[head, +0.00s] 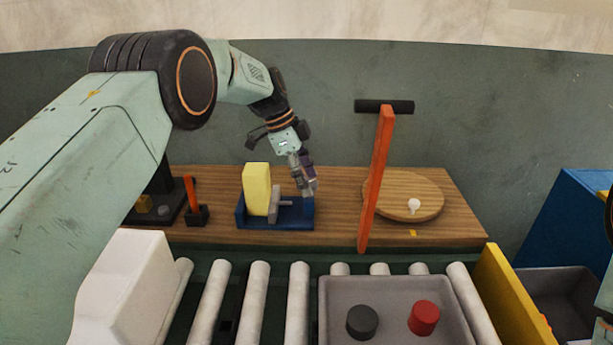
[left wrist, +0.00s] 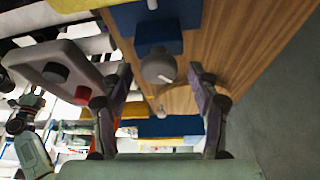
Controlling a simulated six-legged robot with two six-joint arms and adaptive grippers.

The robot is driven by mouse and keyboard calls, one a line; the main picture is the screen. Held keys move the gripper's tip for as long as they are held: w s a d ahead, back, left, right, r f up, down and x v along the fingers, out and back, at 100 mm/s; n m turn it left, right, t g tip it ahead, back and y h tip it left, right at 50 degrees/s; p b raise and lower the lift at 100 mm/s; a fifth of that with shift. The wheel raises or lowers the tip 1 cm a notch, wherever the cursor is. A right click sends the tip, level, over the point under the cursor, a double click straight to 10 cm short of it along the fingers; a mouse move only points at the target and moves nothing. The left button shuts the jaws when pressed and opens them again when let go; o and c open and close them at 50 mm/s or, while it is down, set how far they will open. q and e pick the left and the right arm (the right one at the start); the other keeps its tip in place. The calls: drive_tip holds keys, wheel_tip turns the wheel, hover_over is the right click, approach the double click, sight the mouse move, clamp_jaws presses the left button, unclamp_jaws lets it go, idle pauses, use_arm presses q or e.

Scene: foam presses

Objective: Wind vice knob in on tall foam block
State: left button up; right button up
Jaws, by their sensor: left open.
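A tall yellow foam block (head: 256,188) stands upright in a blue vice (head: 250,224) on the wooden bench. The vice's grey jaw plate (head: 274,203) is at the block's right side; I cannot tell whether they touch. A short screw runs right from the plate. My left gripper (head: 308,187) is at the vice's right end, pointing down, and hides the knob in the head view. In the left wrist view the round grey knob (left wrist: 158,67) shows between the spread fingertips of the left gripper (left wrist: 160,72), with visible gaps on both sides. The gripper is open and empty.
An orange lever with a black handle (head: 380,160) rises right of the vice, by a round wooden board (head: 430,195). A small dark press with an orange lever (head: 190,200) is at left. In front, a grey tray (head: 385,290) with black and red knobs sits on rollers.

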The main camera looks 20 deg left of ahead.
use_arm(q)
drive_tip(key=v, duration=1.2)
drive_tip(key=shift+s, duration=0.1)
